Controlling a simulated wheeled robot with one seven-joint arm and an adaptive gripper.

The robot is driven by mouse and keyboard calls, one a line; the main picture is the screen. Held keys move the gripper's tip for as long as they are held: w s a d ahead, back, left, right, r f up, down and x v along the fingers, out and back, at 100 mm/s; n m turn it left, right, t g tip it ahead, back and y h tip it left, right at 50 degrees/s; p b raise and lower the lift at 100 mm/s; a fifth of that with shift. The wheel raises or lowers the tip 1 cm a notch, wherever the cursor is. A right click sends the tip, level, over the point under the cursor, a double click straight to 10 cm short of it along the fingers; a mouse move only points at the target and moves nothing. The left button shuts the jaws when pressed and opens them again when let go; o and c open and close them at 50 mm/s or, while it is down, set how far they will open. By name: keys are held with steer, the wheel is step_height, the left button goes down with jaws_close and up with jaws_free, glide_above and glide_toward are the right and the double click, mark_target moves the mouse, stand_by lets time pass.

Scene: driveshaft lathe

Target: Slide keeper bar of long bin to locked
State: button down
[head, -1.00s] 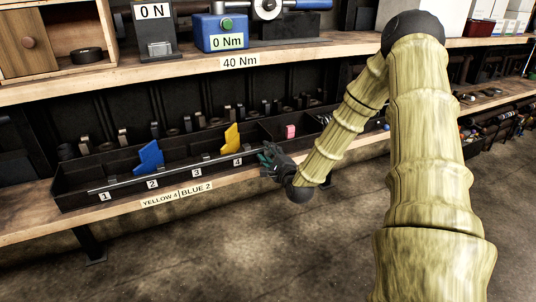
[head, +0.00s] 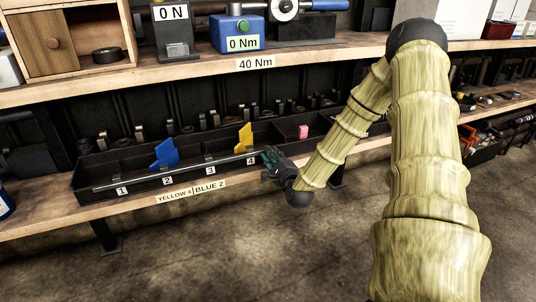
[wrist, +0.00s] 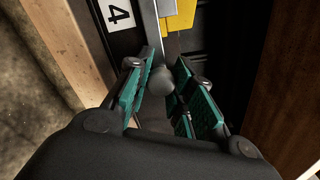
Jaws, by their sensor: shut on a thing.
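The long bin (head: 84,198) is a black divided tray on the lower shelf, with front labels 1 to 4. Its keeper bar (head: 140,180) is a thin grey rod along the front, reaching from left of label 1 to just past label 4. My gripper (head: 268,157) is at the bar's right end. In the wrist view my gripper (wrist: 170,85) has its green-padded fingers around the bar's round grey knob (wrist: 160,80), shut on it. A blue piece (head: 165,155) stands near label 2 and a yellow piece (head: 245,138) near label 4.
A label reading YELLOW 4, BLUE 2 (head: 190,192) is on the shelf edge below the bin. A pink block (head: 303,132) sits in a compartment to the right. The upper shelf (head: 150,75) overhangs the bin. Floor in front is clear.

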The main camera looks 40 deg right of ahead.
steer(key=shift+w+a+r, duration=0.15)
steer(key=c, duration=1.5)
jaws_free()
steer(key=o, duration=0.3)
steer(key=shift+w+a, duration=0.15)
steer(key=shift+w, duration=0.05)
steer(key=shift+s, duration=0.2)
steer(key=shift+s, duration=0.2)
steer(key=v, duration=1.1)
steer(key=shift+s, duration=0.15)
